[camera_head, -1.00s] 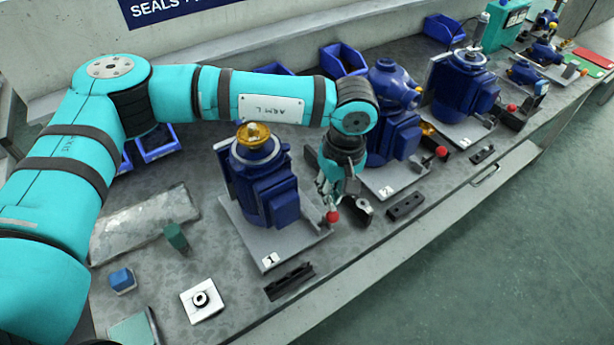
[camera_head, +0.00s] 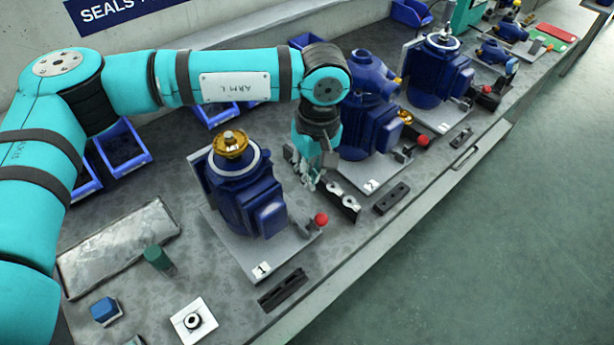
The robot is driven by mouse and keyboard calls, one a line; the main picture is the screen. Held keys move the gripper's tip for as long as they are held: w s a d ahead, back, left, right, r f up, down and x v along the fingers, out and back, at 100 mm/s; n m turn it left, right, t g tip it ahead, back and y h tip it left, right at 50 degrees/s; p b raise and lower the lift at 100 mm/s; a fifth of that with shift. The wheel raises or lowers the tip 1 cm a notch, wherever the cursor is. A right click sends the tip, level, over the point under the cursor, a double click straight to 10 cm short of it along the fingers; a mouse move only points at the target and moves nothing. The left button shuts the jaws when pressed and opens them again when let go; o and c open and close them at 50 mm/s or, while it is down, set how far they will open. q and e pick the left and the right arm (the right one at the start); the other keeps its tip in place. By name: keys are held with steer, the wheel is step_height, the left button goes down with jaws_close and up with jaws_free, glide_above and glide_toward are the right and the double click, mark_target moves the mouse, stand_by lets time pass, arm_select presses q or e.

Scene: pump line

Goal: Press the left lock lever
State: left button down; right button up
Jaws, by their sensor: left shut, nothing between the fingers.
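The left lock lever, with a red ball knob (camera_head: 320,219), stands at the front right corner of the plate of pump 1 (camera_head: 245,185), the leftmost blue pump. My left gripper (camera_head: 310,184) points down between pump 1 and pump 2 (camera_head: 368,110). It is shut and empty, behind the red knob and slightly left of it in the picture, with a visible gap between them. The fingertips are small and partly blend with the bench. My right gripper is not in view.
A black holder with two silver rings (camera_head: 340,195) lies close right of the gripper. Other red-knobbed levers stand by pump 2 (camera_head: 423,141) and the far pump (camera_head: 487,89). A black slotted block (camera_head: 283,289) lies in front of pump 1. The bench's front edge is nearby.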

arm_select(q)
steer(key=s+d+r, duration=0.2)
steer(key=d+r, duration=0.1)
steer(key=r, duration=0.5)
steer(key=shift+s+d+r+b, duration=0.15)
steer(key=shift+s+r+b, duration=0.2)
steer(key=shift+r+b, duration=0.05)
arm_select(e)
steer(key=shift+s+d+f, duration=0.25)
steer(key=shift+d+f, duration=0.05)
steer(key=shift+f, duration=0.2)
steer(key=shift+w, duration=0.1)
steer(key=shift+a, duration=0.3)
